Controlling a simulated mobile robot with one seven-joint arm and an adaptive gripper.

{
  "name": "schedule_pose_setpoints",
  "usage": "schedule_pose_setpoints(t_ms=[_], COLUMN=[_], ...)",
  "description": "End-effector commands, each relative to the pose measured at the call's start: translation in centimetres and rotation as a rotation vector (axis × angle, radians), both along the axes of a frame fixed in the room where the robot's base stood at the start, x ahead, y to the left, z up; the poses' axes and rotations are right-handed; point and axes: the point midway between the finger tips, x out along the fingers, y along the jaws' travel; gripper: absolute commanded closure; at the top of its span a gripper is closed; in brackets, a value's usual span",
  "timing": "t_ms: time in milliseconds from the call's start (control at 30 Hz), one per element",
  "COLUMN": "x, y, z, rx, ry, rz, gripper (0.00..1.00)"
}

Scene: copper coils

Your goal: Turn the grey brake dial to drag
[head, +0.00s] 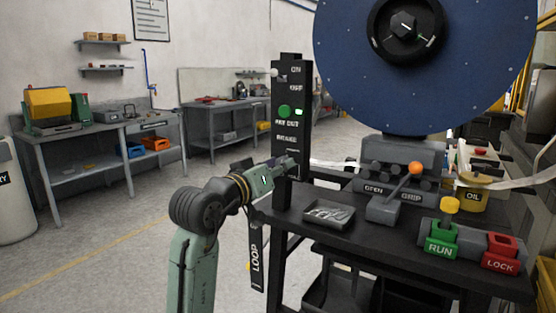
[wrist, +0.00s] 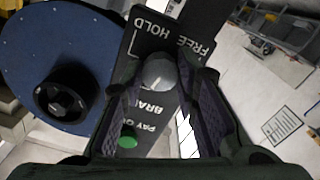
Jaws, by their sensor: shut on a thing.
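The grey brake dial (wrist: 157,70) sits on the black control post (head: 289,72), between my fingertips in the wrist view. My gripper (head: 287,165) is shut on the dial, reaching it from the left in the head view, where the fingers hide the dial. The words FREE and HOLD show beyond the dial in the wrist view, and BRAKE shows on the near side. I see no DRAG label. Which mark the dial points to cannot be told.
A green button (head: 285,111) is on the post above the dial. A large blue reel (head: 345,60) stands to the right. The floor at left is clear.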

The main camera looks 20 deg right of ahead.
Motion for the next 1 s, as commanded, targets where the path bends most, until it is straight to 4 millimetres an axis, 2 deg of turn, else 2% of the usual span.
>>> schedule_pose_setpoints(t_ms=[400,933,967,1000], x=[0.0,0.0,0.0,0.0], y=[0.02,0.02,0.01,0.02], z=[0.11,0.05,0.05,0.05], rx=[-0.11,-0.124,-0.124,-0.124], ry=[0.14,0.156,0.156,0.156], rz=[0.001,0.001,0.001,0.001], gripper=[1.0,1.0,0.71,0.68])
